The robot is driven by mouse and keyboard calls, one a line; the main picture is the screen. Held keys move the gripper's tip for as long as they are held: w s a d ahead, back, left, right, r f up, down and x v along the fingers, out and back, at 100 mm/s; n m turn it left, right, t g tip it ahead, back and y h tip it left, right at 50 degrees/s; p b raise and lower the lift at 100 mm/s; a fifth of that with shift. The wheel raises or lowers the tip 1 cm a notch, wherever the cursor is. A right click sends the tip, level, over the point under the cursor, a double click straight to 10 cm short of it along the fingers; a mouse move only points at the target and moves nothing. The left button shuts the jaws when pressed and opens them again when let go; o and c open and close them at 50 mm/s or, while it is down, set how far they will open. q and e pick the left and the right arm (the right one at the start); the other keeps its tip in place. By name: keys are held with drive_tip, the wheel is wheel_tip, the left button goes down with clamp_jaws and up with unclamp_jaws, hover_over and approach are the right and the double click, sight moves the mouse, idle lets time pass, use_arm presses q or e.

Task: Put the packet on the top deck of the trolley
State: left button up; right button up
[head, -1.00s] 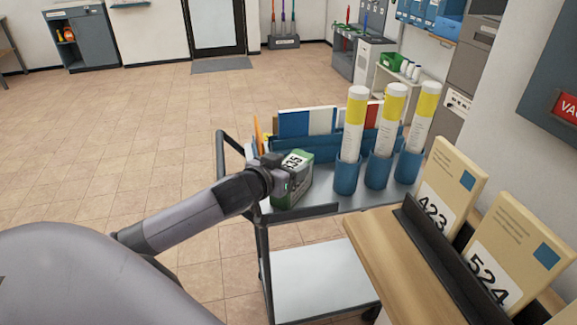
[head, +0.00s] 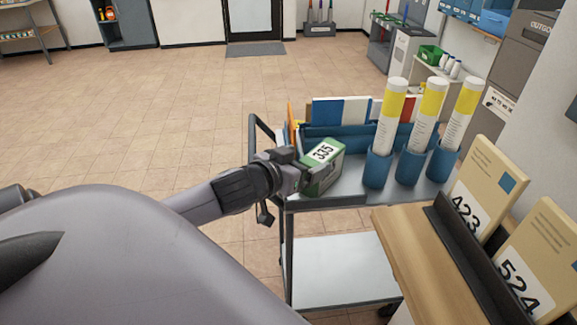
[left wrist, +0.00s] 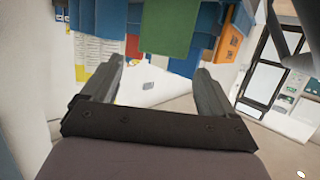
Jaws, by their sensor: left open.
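The packet, a green and grey box with a white label reading 335 (head: 325,168), stands at the near left corner of the trolley's top deck (head: 345,196). My left gripper (head: 300,178) is at the packet's left side, and its fingertips are partly hidden in the head view. In the left wrist view the left gripper's two jaws (left wrist: 160,72) are spread apart with nothing between them. A green face, probably the packet (left wrist: 168,28), shows beyond the jaws there. My right gripper is not in view.
Several blue holders with tall yellow and white tubes (head: 428,115) stand at the deck's right. A blue tray with files (head: 340,112) is behind. A wooden counter (head: 425,250) with packets 423 (head: 485,185) and 524 (head: 540,255) is at right. Open floor lies left.

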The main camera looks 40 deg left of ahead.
use_arm(q)
drive_tip(key=shift+v, duration=2.65)
